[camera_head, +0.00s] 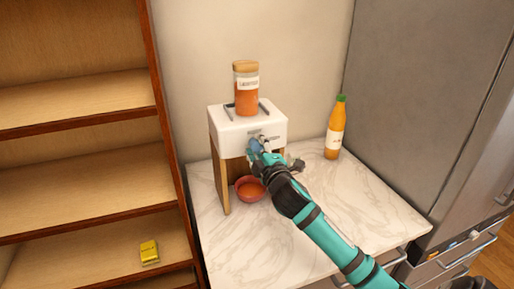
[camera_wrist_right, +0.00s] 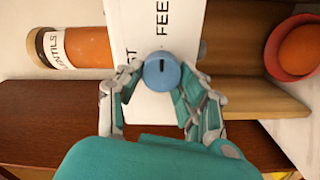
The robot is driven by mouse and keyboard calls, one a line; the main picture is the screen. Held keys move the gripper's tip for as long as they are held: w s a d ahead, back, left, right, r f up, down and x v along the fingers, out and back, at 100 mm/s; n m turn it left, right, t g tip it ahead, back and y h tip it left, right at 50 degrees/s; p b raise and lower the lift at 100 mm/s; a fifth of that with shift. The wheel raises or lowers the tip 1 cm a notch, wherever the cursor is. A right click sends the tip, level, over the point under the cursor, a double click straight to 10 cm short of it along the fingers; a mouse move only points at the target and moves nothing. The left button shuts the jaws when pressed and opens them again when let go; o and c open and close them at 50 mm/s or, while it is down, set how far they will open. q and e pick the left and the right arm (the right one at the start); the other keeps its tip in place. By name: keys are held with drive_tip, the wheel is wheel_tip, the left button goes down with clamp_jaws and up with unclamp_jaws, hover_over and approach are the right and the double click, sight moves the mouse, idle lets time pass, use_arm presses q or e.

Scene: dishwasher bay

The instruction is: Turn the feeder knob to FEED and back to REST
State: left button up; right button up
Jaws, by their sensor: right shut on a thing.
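The white feeder (camera_head: 228,124) stands on the counter with a jar of orange lentils (camera_head: 246,92) on top. Its round blue knob (camera_wrist_right: 162,80) shows in the right wrist view, with a dark mark running up and down in the picture, roughly in line with the partly visible FEED lettering (camera_wrist_right: 163,20). Part of the REST lettering (camera_wrist_right: 127,80) is left of the knob. My right gripper (camera_head: 258,146) is at the feeder's front, shut on the knob, a finger on each side. A red bowl (camera_head: 250,196) with orange contents sits below the feeder. My left gripper is out of view.
An orange bottle with a green cap (camera_head: 335,129) stands on the marble counter (camera_head: 330,200), right of the feeder. A wooden shelf (camera_head: 85,100) with a yellow packet (camera_head: 149,252) is at left. A grey fridge (camera_head: 420,110) is at right.

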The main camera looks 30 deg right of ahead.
drive_tip(key=o, duration=1.1)
drive_tip(key=shift+o, duration=0.2)
drive_tip(key=v, duration=1.2)
drive_tip(key=shift+d+f, duration=0.1)
